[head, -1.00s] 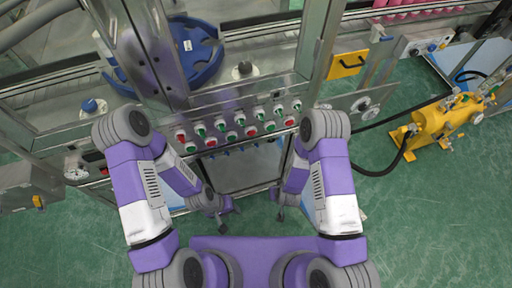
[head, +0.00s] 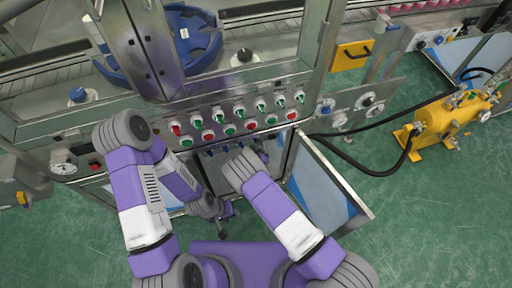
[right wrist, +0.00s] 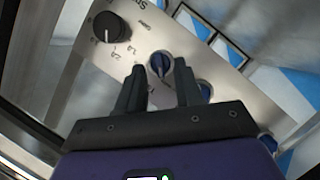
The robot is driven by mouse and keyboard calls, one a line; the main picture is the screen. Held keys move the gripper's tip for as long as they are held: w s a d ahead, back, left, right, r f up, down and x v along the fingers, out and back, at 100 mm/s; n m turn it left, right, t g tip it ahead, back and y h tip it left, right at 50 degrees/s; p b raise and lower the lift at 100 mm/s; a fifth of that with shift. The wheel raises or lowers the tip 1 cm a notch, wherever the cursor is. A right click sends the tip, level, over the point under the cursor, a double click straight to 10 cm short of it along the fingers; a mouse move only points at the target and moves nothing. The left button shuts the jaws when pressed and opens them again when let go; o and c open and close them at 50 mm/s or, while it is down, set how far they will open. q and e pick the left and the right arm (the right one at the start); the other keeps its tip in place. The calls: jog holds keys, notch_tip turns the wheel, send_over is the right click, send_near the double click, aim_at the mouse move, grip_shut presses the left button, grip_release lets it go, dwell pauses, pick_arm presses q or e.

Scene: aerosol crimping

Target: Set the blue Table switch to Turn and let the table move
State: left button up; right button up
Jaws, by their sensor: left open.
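A row of small blue switches (head: 225,149) sits below the red and green controls on the front panel in the head view. Their labels are too small to read there. In the right wrist view a blue switch knob (right wrist: 160,65) on a metal plate lies between my right gripper's fingertips (right wrist: 159,66). The fingers are apart, with gaps beside the knob; I cannot tell whether they touch it. In the head view my right forearm mostly hides this gripper. My left gripper (head: 224,218) is open and empty, low in front of the machine. The blue rotary table (head: 188,42) is behind the frame post.
A black dial (right wrist: 109,27) with numbers is beside the blue knob. Red and green switches and buttons (head: 230,129) fill the panel above. An open cabinet door (head: 328,185) stands right of my right arm. A yellow pump unit (head: 435,122) is on the green floor.

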jog(key=shift+w+f, duration=0.15)
jog(key=shift+w, duration=0.45)
grip_shut()
